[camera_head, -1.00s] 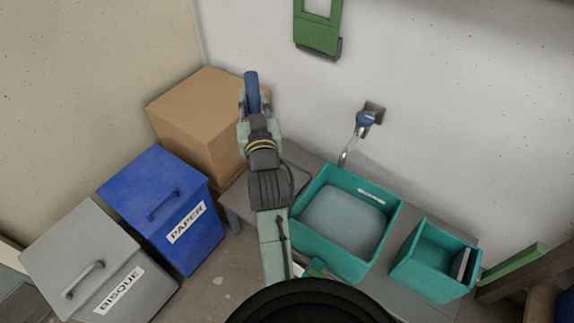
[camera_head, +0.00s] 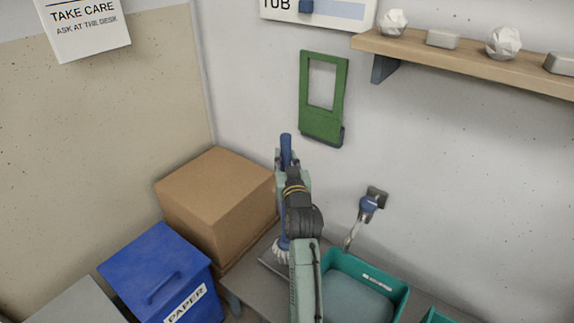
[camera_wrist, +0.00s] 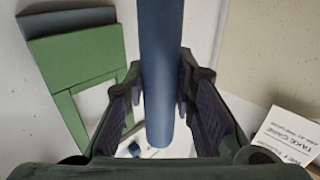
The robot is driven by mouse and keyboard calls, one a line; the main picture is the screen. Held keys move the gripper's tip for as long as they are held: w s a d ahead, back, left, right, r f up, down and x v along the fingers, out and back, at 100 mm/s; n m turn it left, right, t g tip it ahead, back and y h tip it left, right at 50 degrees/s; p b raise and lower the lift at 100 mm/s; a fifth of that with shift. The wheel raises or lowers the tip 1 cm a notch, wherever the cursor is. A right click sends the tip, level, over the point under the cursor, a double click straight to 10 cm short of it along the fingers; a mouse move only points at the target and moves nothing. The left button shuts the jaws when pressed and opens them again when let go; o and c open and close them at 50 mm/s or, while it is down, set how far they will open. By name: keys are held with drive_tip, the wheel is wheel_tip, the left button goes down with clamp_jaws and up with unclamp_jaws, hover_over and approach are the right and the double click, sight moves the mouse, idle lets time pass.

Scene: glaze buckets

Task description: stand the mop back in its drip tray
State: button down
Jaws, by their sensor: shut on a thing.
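The mop has a blue handle (camera_head: 286,146) and a pale bristled head (camera_head: 281,250). My gripper (camera_head: 288,163) is shut on the upper handle. In the wrist view the handle (camera_wrist: 162,75) runs between both fingers of my gripper (camera_wrist: 160,95). The mop stands roughly upright, its lower part partly hidden by my arm. Its head is over a dark flat piece (camera_head: 269,266) on the grey bench, which may be the drip tray. I cannot tell whether the head touches it or hangs above it.
A cardboard box (camera_head: 215,200) stands close left of the mop, with the blue PAPER bin (camera_head: 155,270) in front. A teal basin (camera_head: 398,293) and a tap (camera_head: 367,206) are to the right. A green wall frame (camera_head: 322,125) and a shelf (camera_head: 470,58) are above.

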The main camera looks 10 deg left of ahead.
drive_tip(key=shift+w+r, duration=0.1)
drive_tip(key=shift+w, duration=0.25)
drive_tip(key=shift+w+f, duration=0.1)
drive_tip(key=shift+f, duration=0.2)
drive_tip(key=shift+f+p, duration=0.45)
drive_tip(key=shift+f, duration=1.05)
drive_tip(key=shift+f, duration=0.15)
drive_tip(key=c, duration=1.3)
unclamp_jaws()
drive_tip(key=shift+c, duration=0.2)
